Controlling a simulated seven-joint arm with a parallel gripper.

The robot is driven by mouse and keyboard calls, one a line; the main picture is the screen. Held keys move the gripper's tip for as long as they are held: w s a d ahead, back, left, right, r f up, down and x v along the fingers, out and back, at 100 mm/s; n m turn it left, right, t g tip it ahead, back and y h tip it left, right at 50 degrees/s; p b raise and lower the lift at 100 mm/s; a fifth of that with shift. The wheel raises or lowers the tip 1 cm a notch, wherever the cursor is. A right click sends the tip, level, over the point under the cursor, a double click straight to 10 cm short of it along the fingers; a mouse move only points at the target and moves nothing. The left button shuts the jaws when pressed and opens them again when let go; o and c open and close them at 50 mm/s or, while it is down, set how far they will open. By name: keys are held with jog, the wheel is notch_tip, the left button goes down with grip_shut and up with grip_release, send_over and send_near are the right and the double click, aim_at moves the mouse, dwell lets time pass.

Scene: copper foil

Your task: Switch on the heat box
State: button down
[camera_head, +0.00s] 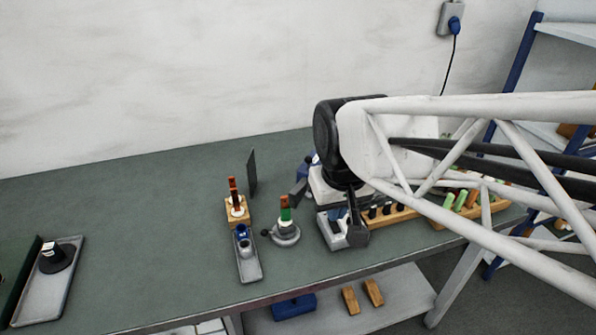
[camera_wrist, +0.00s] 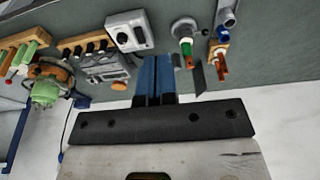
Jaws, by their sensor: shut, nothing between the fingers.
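The small pale grey box with a dark round feature on its face, which looks like the heat box, stands on the bench (camera_wrist: 141,21). In the head view it (camera_head: 328,234) is partly hidden by my gripper. My gripper (camera_wrist: 154,58) is shut and empty, its blue fingers together. In the wrist view the fingertips are close to the box's edge; I cannot tell whether they touch it. In the head view my gripper (camera_head: 339,214) is over the box. The switch and its position are not clear.
A grey device (camera_wrist: 106,68) stands beside the box. A wooden rack (camera_head: 394,215) with black-handled tools is to the right. A round stand (camera_head: 286,236) and a grey tray (camera_head: 249,270) are to the left.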

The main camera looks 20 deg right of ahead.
send_over(334, 225)
jog(key=s+x, duration=0.1)
jog(key=x, duration=0.4)
jog(key=shift+w+f+g, duration=0.2)
jog(key=shift+f+g, duration=0.2)
jog(key=shift+f, duration=0.15)
jog(key=shift+f, duration=0.15)
jog(key=f, duration=0.4)
jog(key=w+f, duration=0.1)
jog(key=f, duration=0.4)
jog(key=w+f, duration=0.1)
jog(key=f, duration=0.3)
jog(key=shift+f, duration=0.25)
jog(key=shift+f+g, duration=0.25)
jog(key=shift+g, duration=0.05)
jog(key=shift+r, duration=0.2)
